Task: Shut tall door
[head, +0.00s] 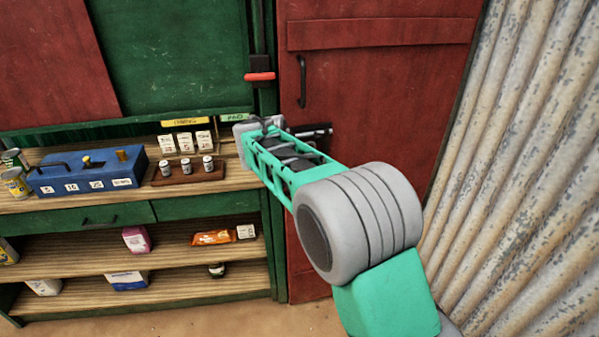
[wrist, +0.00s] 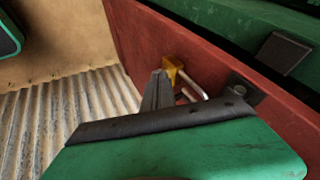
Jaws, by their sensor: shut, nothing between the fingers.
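The tall door (head: 400,90) is the red panel at the right in the head view, with a black pull handle (head: 302,82) near its left edge. Its left edge lies close beside the green post; I cannot tell whether it is fully flush. In the wrist view the red door (wrist: 140,35) runs diagonally, with green framework (wrist: 225,25) beyond it. A yellow padlock-like piece (wrist: 174,70) with a silver bar is on the red surface. My gripper (head: 246,129) is shut and empty, in front of the door's left edge; its fingers (wrist: 157,90) appear close to the yellow piece. Contact is unclear.
A dark bolt (head: 318,132) on the door is partly hidden by my arm. A red-handled lever (head: 260,77) is on the green post. Left are shelves with a blue box (head: 85,178) and a wooden block (head: 188,173) with small jars. A corrugated wall (head: 520,170) bounds the right.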

